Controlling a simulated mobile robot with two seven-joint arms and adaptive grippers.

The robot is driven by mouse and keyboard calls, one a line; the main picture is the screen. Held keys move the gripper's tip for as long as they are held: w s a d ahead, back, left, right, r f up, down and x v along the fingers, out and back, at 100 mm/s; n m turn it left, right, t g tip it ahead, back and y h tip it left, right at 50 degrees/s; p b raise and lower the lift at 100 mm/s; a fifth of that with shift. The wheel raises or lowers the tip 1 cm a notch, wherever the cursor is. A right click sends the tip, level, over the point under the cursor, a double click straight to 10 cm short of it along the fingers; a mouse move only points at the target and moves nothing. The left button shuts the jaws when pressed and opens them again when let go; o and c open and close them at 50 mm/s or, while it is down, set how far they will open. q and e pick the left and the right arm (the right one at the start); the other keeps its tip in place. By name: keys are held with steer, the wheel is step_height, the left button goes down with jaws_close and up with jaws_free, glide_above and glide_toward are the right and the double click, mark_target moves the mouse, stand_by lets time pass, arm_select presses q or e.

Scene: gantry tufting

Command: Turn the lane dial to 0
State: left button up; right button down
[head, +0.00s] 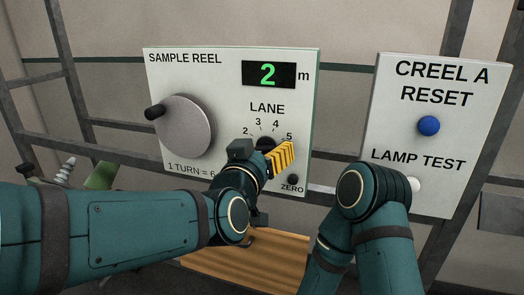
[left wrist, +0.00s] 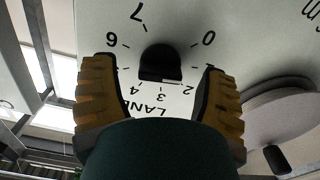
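The lane dial is a black knob (left wrist: 160,63) on the white sample reel panel (head: 225,65), with numbers around it. In the left wrist view the panel is upside down; 0, 2, 3, 4 and 7 show there. A pale mark on the knob's lower right edge lies toward the 2, but I cannot tell its exact setting. My left gripper (left wrist: 162,100) is open, its ribbed yellow fingers on either side of the knob with gaps to it. In the head view the left gripper (head: 272,158) partly covers the dial. My right gripper is not visible.
A large grey reel disc (head: 185,128) with a black handle is left of the dial. A black zero button (head: 293,179) sits below the dial. The right panel has a blue reset button (head: 428,126) and a white lamp test button (head: 416,184).

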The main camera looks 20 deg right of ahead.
arm_select(q)
steer(key=c, duration=1.1)
steer(key=n+b, duration=0.2)
steer(key=shift+a+f+b, duration=0.1)
steer(key=shift+b, duration=0.25)
steer(key=n+b, duration=0.2)
steer(key=n, duration=0.1)
steer(key=shift+n, duration=0.3)
steer(key=shift+n+b, duration=0.9)
steer(key=shift+n, duration=0.2)
steer(key=shift+r, duration=0.2)
